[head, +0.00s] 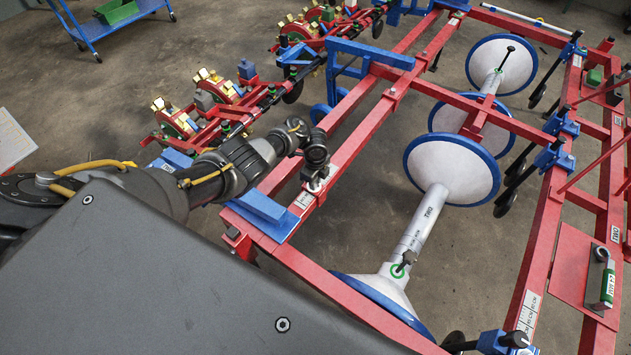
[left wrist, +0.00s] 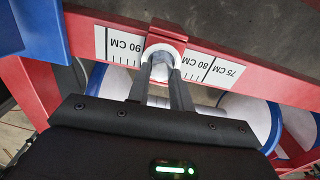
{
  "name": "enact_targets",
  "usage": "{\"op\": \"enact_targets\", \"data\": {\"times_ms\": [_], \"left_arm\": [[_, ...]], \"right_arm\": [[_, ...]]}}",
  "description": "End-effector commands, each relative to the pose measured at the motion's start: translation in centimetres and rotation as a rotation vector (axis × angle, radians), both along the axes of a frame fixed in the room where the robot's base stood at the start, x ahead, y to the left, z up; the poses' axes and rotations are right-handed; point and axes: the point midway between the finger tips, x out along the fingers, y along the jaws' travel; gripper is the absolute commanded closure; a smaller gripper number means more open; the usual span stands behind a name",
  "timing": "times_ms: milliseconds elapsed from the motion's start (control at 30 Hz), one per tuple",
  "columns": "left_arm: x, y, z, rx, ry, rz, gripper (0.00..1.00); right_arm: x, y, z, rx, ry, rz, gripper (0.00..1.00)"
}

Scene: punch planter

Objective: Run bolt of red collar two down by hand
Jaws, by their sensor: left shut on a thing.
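In the left wrist view a small red collar (left wrist: 168,30) sits on a red frame bar (left wrist: 255,63), between scale labels reading 90 CM and 80 CM. A pale round part shows at its near face, right at my fingertips. My left gripper (left wrist: 163,66) is shut there, on what looks like the bolt of the collar, mostly hidden between the fingers. In the head view my left gripper (head: 317,178) is at the front-left red bar beside a white scale (head: 304,200). Whether the bolt is tight cannot be told. My right gripper is out of view.
White discs with blue rims (head: 455,172) stand along a grey shaft (head: 420,222) marked TWO, right of the bar. Red units with brass parts (head: 215,85) lie behind on the left. A blue plate (head: 262,208) is close by my left wrist. A blue cart (head: 105,20) stands far back.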

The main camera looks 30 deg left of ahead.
Motion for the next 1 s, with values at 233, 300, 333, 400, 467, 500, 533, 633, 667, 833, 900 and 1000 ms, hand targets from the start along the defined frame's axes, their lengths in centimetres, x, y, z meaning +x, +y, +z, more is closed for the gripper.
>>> {"op": "enact_targets", "data": {"times_ms": [233, 300, 333, 400, 467, 500, 533, 633, 667, 833, 900, 1000], "left_arm": [[-0.10, -0.10, -0.08, -0.002, 0.000, -0.091, 1.00], [-0.11, -0.11, -0.07, -0.002, 0.000, -0.104, 1.00], [-0.11, -0.11, -0.07, -0.002, 0.000, -0.108, 1.00], [-0.12, -0.12, -0.06, -0.002, 0.000, -0.115, 1.00], [-0.13, -0.12, -0.05, -0.003, 0.000, -0.119, 1.00], [-0.13, -0.12, -0.04, -0.003, 0.000, -0.120, 1.00], [-0.13, -0.12, -0.04, -0.003, 0.000, -0.121, 1.00], [-0.14, -0.12, -0.04, -0.002, 0.001, -0.121, 1.00], [-0.14, -0.12, -0.04, -0.002, 0.001, -0.121, 1.00], [-0.14, -0.11, -0.04, -0.002, 0.001, -0.121, 0.75], [-0.14, -0.10, -0.04, -0.002, 0.001, -0.120, 0.66], [-0.13, -0.07, -0.04, -0.002, 0.001, -0.119, 0.56]], "right_arm": [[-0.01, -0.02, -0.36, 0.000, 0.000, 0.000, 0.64], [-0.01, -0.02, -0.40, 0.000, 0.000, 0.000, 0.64], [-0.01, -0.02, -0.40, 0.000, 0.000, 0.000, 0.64], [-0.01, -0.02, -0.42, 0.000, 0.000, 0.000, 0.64], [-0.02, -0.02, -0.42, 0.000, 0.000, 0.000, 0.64], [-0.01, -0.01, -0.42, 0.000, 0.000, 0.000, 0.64], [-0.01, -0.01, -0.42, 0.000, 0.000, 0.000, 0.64], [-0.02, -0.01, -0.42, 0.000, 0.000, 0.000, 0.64], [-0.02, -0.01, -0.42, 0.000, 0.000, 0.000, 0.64], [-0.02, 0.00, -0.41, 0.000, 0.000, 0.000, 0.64], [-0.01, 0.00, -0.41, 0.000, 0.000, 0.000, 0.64], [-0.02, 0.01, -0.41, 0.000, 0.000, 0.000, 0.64]]}}
